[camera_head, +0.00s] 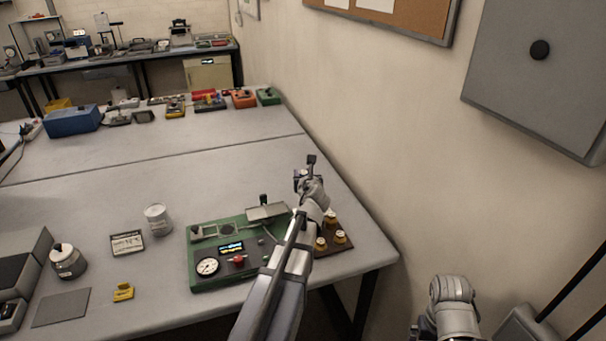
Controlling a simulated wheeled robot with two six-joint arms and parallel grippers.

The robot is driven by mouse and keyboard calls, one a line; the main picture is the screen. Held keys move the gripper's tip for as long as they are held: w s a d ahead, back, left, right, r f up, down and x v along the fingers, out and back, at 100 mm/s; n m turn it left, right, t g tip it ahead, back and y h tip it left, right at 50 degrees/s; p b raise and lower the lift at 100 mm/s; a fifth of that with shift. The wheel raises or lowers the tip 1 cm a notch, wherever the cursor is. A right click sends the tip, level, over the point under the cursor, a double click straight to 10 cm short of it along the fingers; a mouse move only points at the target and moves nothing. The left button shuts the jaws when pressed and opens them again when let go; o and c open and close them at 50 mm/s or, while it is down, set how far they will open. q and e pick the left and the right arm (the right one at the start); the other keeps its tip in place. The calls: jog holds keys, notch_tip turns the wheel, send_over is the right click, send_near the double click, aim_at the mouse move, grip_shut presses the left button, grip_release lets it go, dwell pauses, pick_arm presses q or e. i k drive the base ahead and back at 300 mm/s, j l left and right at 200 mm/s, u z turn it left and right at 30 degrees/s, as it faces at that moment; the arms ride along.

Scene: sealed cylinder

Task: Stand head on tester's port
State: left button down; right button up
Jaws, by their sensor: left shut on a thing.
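The tester is a green unit (205,279) with a round dial, a small lit display and a red knob, lying on the near table. A grey plate stands at its back right. I cannot clearly make out its port. My left arm reaches up across its right side. My left gripper (305,174) is beyond the tester's back right, above the table, shut on a small part that is mostly hidden by the gripper. Several brass-coloured pieces (340,237) stand on a dark block just right of my arm. My right arm shows at the bottom right; its fingers are not visible.
The wall runs along the table's right side.

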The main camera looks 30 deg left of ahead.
aim_at(227, 230)
jog(key=k+j, duration=0.7)
jog(key=j, duration=0.1)
